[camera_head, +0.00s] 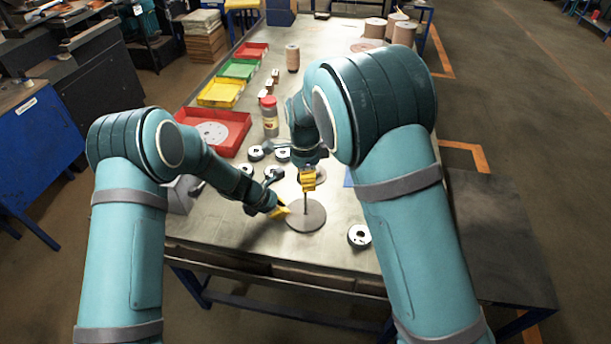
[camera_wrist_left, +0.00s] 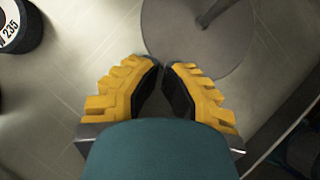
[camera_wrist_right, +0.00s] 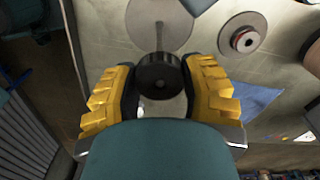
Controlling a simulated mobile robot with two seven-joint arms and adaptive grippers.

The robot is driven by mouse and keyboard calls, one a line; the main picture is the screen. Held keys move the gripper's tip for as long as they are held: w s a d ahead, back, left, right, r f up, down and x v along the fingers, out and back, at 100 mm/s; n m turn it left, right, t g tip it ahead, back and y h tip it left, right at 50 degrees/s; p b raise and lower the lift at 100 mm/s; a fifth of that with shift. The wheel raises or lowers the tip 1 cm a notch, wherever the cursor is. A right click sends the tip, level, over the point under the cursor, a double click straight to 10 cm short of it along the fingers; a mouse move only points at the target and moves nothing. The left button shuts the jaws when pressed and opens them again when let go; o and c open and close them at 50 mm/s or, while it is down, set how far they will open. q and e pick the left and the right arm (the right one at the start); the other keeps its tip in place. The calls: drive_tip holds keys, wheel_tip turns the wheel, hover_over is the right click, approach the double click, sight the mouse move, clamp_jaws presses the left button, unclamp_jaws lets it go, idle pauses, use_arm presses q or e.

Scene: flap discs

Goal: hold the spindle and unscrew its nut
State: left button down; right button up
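The spindle is a thin upright rod (camera_head: 305,202) on a round grey base (camera_head: 316,220) near the table's front edge. The dark round nut (camera_wrist_right: 158,73) is at the rod's top end in the right wrist view. My right gripper (camera_head: 308,180) is above the base, and its two fingers lie against the nut's sides. My left gripper (camera_head: 284,211) is low, just left of the rod. In the left wrist view its fingertips (camera_wrist_left: 162,66) are almost together with nothing between them. The rod (camera_wrist_left: 212,12) stands beyond them, apart.
Several small black-and-white discs lie left of the spindle, and one disc (camera_head: 359,236) lies right of it. A red-capped jar (camera_head: 270,118) and a red tray (camera_head: 238,117) stand farther back. A blue sheet (camera_wrist_right: 252,101) lies right of the spindle.

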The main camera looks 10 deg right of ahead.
drive_tip(key=n, duration=0.4)
drive_tip(key=shift+n, duration=0.3)
drive_tip(key=n, duration=2.4)
drive_tip(key=o, duration=0.9)
